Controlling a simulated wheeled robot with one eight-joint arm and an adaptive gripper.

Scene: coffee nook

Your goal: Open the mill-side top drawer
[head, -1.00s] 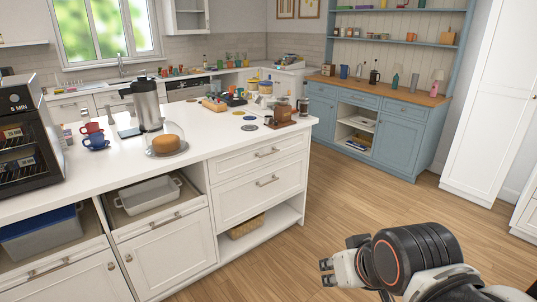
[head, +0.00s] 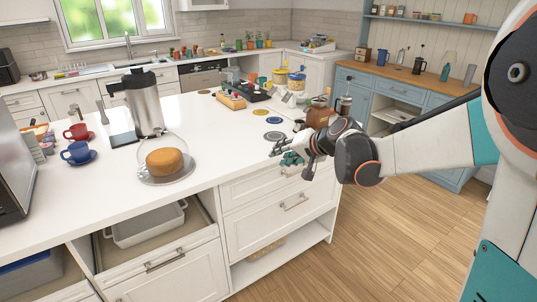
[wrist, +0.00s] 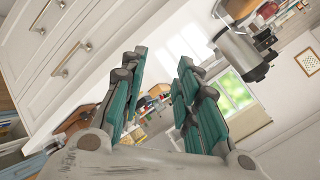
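The top drawer (head: 248,187) is in the white island, below the counter end where a brown mill (head: 319,112) stands. Its front looks flush and closed. In the head view my gripper covers part of its handle (head: 292,171). In the wrist view two bar handles show at upper left; the one nearer the counter edge looks like the top drawer's handle (wrist: 70,58). My gripper (head: 284,154) is in front of the island near the counter edge, by the top drawer. Its teal fingers (wrist: 161,65) are apart with nothing between them, and it appears clear of the handle.
A lower drawer (head: 270,207) and an open shelf are below. A glass dome with a cake (head: 164,162) stands on the counter (head: 215,150). Left of the drawers is an open bay with a grey dish (head: 145,228). The wooden floor (head: 385,240) at right is clear.

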